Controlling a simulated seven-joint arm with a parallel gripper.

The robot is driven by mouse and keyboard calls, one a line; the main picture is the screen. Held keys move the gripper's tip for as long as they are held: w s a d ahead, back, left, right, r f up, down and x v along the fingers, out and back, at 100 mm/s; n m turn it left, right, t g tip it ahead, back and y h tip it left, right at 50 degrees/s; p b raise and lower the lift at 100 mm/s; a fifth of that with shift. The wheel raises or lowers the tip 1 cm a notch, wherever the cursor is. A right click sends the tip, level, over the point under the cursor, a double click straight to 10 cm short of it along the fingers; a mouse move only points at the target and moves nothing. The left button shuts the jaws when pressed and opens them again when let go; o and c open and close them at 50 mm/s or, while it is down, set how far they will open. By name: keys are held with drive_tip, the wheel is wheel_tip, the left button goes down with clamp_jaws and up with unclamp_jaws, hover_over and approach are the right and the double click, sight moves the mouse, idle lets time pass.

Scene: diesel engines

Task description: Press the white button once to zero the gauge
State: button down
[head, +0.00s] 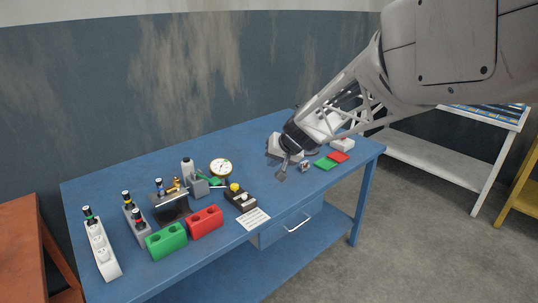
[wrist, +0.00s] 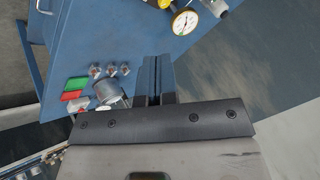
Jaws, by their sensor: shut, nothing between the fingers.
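The gauge (head: 221,168) has a round white dial and stands near the middle of the blue table; it also shows at the top of the wrist view (wrist: 184,22). A dark box with a yellow knob (head: 240,198) sits in front of the gauge. A white box with a red top (head: 342,145) stands at the right rear. I cannot make out a white button for certain. My gripper (head: 281,176) is shut and empty, over the right part of the table, apart from the gauge; its fingers show in the wrist view (wrist: 154,80).
Green (head: 325,163) and red (head: 339,157) pads lie right of my gripper, with small metal parts (wrist: 111,69) nearby. A white card (head: 253,218) lies at the front edge. Green (head: 166,240) and red (head: 205,222) blocks and several bottles crowd the left.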

drive_tip(key=t+y, duration=0.1)
hover_over(246, 195)
wheel_tip(246, 195, down, 11)
drive_tip(key=shift+r, duration=0.2)
drive_tip(key=shift+f, duration=0.15)
drive_tip(key=shift+f, duration=4.2)
drive_tip(key=shift+f, duration=1)
drive_tip(key=shift+r, duration=0.95)
